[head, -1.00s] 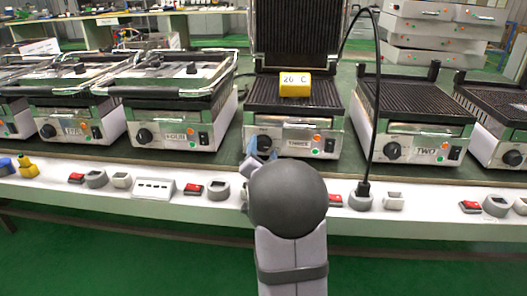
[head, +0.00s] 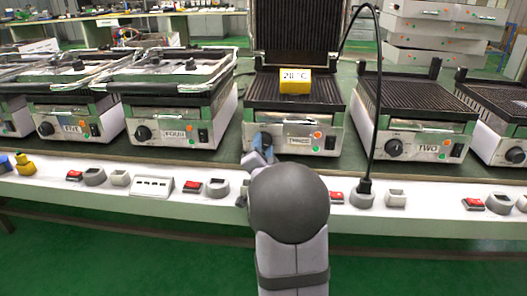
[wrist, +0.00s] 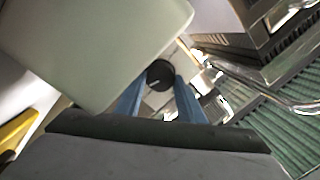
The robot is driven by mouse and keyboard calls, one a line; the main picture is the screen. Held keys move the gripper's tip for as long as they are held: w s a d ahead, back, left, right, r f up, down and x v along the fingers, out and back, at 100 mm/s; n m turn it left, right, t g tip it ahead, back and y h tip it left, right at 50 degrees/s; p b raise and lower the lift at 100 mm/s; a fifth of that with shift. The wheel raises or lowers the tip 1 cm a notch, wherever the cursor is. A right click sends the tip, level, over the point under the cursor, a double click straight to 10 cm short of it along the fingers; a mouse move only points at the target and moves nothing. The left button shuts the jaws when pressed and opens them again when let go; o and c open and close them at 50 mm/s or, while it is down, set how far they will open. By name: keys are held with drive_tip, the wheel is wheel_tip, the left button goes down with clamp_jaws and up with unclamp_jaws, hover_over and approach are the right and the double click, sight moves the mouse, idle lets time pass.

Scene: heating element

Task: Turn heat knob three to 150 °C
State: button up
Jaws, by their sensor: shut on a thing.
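The grill labelled THREE (head: 296,120) stands open in the middle of the head view. Its dark heat knob (head: 262,139) is on the left of the front panel, partly hidden by my gripper (head: 262,148). In the wrist view, the black round knob (wrist: 160,74) with a light mark sits between the blue fingertips of my gripper (wrist: 160,82), which is shut on it. A yellow display (head: 295,81) on the grill plate reads about 20 °C; its digits are small.
Grill FOUR (head: 172,122) is close on the left and grill TWO (head: 413,125) on the right. A black cable (head: 376,120) rises from a socket (head: 362,197) right of my arm. Red switches (head: 192,187) line the white front ledge.

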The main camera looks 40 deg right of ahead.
drive_tip(key=shift+f+m+b, duration=0.25)
drive_tip(key=shift+m+b, duration=0.3)
drive_tip(key=shift+m, duration=0.35)
drive_tip(key=shift+r+m, duration=0.15)
drive_tip(key=shift+m, duration=0.15)
drive_tip(key=o, duration=1)
drive_tip(key=shift+o, duration=0.2)
drive_tip(key=shift+p+v, duration=0.65)
drive_tip(key=shift+v, duration=3.05)
drive_tip(key=shift+w, duration=0.1)
